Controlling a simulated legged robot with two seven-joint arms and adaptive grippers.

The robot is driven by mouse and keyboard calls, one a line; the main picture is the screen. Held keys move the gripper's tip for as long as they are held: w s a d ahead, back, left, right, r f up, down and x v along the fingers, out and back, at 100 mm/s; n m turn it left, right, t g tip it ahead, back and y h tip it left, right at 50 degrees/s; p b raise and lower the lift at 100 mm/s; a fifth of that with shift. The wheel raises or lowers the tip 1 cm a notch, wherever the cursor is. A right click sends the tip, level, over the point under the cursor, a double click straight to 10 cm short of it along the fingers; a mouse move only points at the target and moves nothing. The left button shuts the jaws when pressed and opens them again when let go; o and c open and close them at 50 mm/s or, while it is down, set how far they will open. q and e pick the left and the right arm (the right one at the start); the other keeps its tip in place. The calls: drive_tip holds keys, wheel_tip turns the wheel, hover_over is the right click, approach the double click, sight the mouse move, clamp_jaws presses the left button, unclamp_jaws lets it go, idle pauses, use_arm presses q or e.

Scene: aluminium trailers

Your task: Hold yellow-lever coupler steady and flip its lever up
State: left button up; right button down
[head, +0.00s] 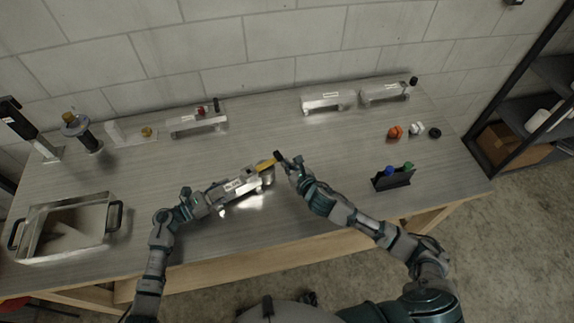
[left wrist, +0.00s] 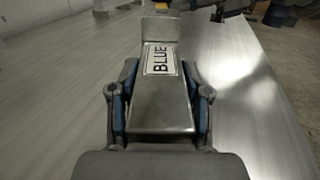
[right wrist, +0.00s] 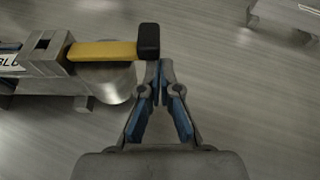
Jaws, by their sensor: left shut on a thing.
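The yellow-lever coupler (head: 238,187) is a metal block on the bench, with a label reading BLUE in the left wrist view (left wrist: 155,100). My left gripper (head: 197,203) is shut around its left end, one finger on each side. The yellow lever (right wrist: 102,50) lies flat along the coupler's right end and sticks out to the right. It ends in a black tip (right wrist: 148,41). My right gripper (right wrist: 160,66) has its fingertips together, with nothing seen between them. The fingertips are just beside the black tip; I cannot tell whether they touch it.
Two more metal couplers (head: 328,100) (head: 386,92) stand at the back right, and one with a red part (head: 197,123) at the back left. A metal bin (head: 110,222) is at the left. A black holder (head: 393,180) stands at the right.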

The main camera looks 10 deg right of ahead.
drive_tip(key=shift+r, duration=0.25)
drive_tip(key=s+a+r+n+h, duration=0.1)
drive_tip(key=s+a+r+n, duration=0.1)
drive_tip(key=a+r, duration=0.3)
wheel_tip(320, 180, up, 3)
drive_tip(key=shift+a, duration=0.4)
idle(0.3)
use_arm(q)
drive_tip(key=shift+s+d, duration=0.1)
use_arm(e)
drive_tip(key=shift+s+a+r, duration=0.1)
drive_tip(key=shift+s+a, duration=0.05)
drive_tip(key=shift+a, duration=0.2)
